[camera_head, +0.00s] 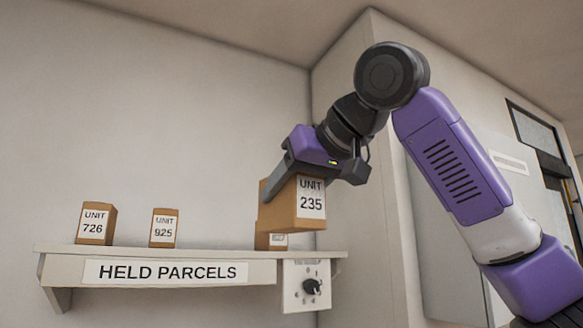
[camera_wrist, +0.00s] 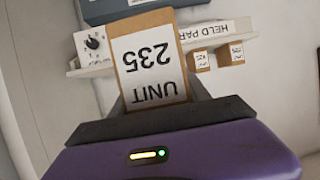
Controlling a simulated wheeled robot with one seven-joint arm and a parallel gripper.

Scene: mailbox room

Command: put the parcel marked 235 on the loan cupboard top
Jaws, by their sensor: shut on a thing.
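The parcel marked 235 (camera_head: 310,200) is a brown box with a white label reading UNIT 235. My gripper (camera_head: 300,172) is shut on it from above and holds it slightly tilted over the right end of the shelf. In the wrist view the parcel (camera_wrist: 150,60) shows upside down, ahead of my gripper (camera_wrist: 157,108); the fingertips are partly hidden. I cannot pick out the loan cupboard for certain. A blue-grey box-like thing (camera_wrist: 105,10) with a white label is cut off at the top of the wrist view.
The HELD PARCELS shelf (camera_head: 60,249) carries parcels 726 (camera_head: 96,224) and 925 (camera_head: 163,228). Another small parcel (camera_head: 264,241) stands behind and below the held one, partly hidden. A dial panel (camera_head: 307,286) hangs at the shelf's right end. A wall corner stands behind my arm.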

